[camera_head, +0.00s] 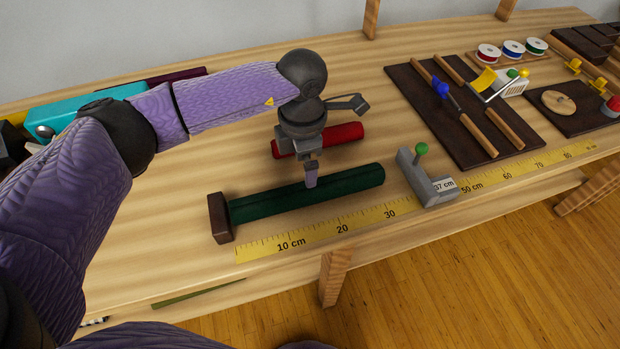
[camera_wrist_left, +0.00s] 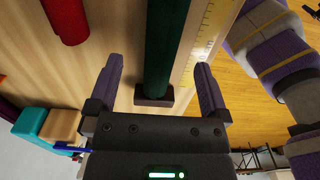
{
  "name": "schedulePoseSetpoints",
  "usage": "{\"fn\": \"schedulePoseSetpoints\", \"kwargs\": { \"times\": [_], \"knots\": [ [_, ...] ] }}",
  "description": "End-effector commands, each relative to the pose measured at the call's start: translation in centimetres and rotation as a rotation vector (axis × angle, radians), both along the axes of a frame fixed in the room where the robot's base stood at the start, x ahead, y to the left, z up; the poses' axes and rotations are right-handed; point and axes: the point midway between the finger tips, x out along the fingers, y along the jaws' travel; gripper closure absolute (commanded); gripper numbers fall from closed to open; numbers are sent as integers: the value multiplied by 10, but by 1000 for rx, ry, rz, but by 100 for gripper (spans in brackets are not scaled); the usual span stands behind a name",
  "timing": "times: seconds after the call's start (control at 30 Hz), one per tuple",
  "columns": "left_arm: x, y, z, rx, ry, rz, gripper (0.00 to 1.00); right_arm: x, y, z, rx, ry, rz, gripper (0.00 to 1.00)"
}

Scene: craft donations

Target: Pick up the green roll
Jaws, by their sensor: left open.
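The green roll (camera_head: 310,195) lies along the front of the table behind a yellow ruler strip. Its left end meets a dark brown end block (camera_head: 220,218). My left gripper (camera_head: 310,178) hangs over the middle of the roll, pointing down. In the left wrist view my left gripper (camera_wrist_left: 157,82) is open, with a finger on each side of the green roll (camera_wrist_left: 160,45) and nothing held. The brown block (camera_wrist_left: 153,96) shows near the palm in that view. I cannot tell how far the fingertips are above the table. My right gripper is not in view.
A red roll (camera_head: 340,135) lies behind the green one, partly hidden by my gripper. A grey stop with a green knob (camera_head: 430,185), marked 37 cm, stands on the ruler (camera_head: 345,225) right of the roll. Tools lie on a dark board (camera_head: 425,105). A turquoise box (camera_head: 75,112) is at left.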

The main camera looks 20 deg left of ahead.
Motion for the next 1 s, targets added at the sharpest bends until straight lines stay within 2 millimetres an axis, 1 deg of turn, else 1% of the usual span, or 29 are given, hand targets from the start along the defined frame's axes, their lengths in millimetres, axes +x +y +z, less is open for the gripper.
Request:
{"fn": "schedulePoseSetpoints", "kwargs": {
  "times": [0.07,0.2,0.37,0.5,0.57,0.73,0.77,0.8,0.87,0.9,0.97,1.0],
  "knots": [
    [0,0,-11,2,1,0,0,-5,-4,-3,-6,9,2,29],
    [-1,-1,-39,0,4,-1,0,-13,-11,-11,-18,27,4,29],
    [-2,-3,-64,-2,2,0,0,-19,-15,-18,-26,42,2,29],
    [-2,-4,-93,-4,4,1,0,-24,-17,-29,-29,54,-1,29],
    [-2,-4,-98,-2,3,1,0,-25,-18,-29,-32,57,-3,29],
    [-2,-4,-95,-3,1,1,0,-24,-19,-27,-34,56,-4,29],
    [-2,-4,-95,-3,1,1,6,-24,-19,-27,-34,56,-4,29],
    [-2,-4,-95,-3,1,1,15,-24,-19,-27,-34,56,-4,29],
    [-2,-4,-95,-4,0,1,28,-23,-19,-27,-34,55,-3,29],
    [-2,-4,-95,-4,0,1,36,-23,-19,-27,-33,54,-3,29],
    [-2,-4,-95,-4,0,1,49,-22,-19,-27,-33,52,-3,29],
    [-2,-4,-95,-4,0,1,57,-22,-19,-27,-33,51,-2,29]
  ]
}}
